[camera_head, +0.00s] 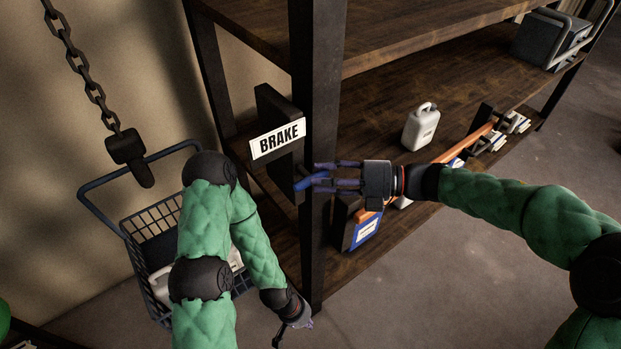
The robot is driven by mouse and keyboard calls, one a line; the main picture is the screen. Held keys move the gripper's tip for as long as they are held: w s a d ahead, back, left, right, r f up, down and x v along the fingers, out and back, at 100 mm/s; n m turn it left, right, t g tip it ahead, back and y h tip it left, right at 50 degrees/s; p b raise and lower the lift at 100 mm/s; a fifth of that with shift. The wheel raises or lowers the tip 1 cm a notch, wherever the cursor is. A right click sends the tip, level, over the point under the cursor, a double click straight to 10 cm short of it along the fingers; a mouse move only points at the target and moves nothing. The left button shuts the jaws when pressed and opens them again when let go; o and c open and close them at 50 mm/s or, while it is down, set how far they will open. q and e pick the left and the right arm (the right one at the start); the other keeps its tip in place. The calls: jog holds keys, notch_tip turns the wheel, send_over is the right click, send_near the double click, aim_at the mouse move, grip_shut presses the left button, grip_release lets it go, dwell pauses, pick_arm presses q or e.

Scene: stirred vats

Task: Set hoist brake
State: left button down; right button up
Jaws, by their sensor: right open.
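The hoist brake is a dark box (277,108) on the shelf post, with a white label (277,141) reading BRAKE. A blue lever (302,184) sticks out below the label. My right gripper (318,177) is open, its fingers pointing left at the post with the lever's end at its fingertips. I cannot tell whether they touch. My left gripper (296,335) hangs low near the bottom of the view, away from the brake; its fingers are too small and dark to read.
A wooden shelf rack (370,130) with a dark post (318,90) fills the middle. A white jug (421,127) stands on it. A chain with a hook (127,150) hangs above a blue basket (150,220) at left. Open floor (400,300) lies at lower right.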

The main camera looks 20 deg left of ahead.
aim_at(310, 177)
jog(key=shift+s+a+f, duration=0.1)
jog(key=shift+a, duration=0.75)
jog(key=shift+s+a+f, duration=0.1)
jog(key=shift+a, duration=0.7)
grip_shut()
